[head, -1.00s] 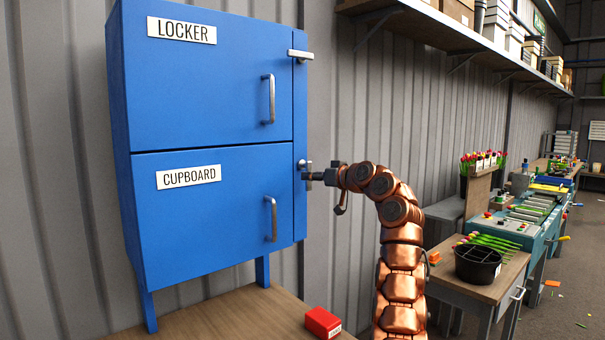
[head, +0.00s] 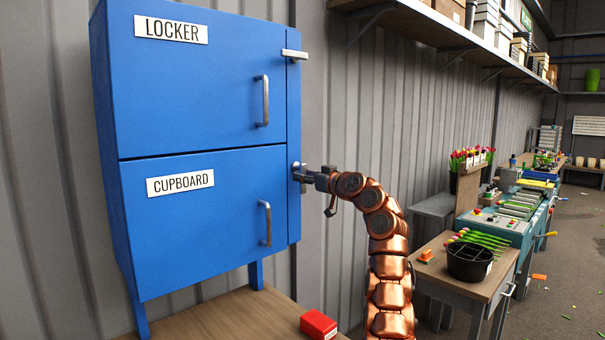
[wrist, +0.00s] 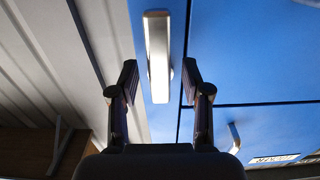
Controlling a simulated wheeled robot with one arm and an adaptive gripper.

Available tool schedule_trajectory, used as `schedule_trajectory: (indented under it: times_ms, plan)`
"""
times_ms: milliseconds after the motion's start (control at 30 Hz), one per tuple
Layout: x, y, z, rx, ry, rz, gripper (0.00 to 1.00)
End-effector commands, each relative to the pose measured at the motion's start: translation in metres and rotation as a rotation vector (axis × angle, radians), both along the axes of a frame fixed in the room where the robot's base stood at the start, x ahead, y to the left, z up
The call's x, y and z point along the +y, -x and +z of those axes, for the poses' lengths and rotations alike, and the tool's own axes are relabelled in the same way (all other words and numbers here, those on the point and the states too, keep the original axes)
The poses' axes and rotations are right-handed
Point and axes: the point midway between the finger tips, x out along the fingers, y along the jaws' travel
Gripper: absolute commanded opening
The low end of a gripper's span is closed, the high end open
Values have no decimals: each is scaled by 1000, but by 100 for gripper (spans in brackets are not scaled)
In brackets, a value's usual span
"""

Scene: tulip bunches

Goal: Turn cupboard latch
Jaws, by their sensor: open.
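The blue cupboard door (head: 215,225) is the lower door of a blue cabinet, with a "CUPBOARD" label and a bar handle. It looks closed. The cupboard latch (head: 296,170) is a small metal piece on the right frame strip, partly hidden by my gripper in the head view. In the wrist view the latch (wrist: 157,55) is an upright silver bar. My gripper (head: 306,176) points left at the latch. In the wrist view my gripper (wrist: 159,80) is open, with one finger on each side of the bar's lower part and gaps on both sides.
The locker door (head: 200,80) is above, with its own horizontal latch (head: 294,54). A red box (head: 318,324) lies on the wooden table (head: 225,317) below. A side table at right holds a black pot (head: 470,262). A shelf (head: 440,25) runs along the wall above.

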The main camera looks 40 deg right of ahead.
Motion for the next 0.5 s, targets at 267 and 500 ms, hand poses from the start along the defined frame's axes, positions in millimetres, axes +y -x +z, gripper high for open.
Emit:
schedule_trajectory:
  times_ms: [267, 500]
  plan:
    - [-1, -13, -1, 4, 0, -2, 48]
    - [-1, -13, -1, 3, 1, -2, 48]
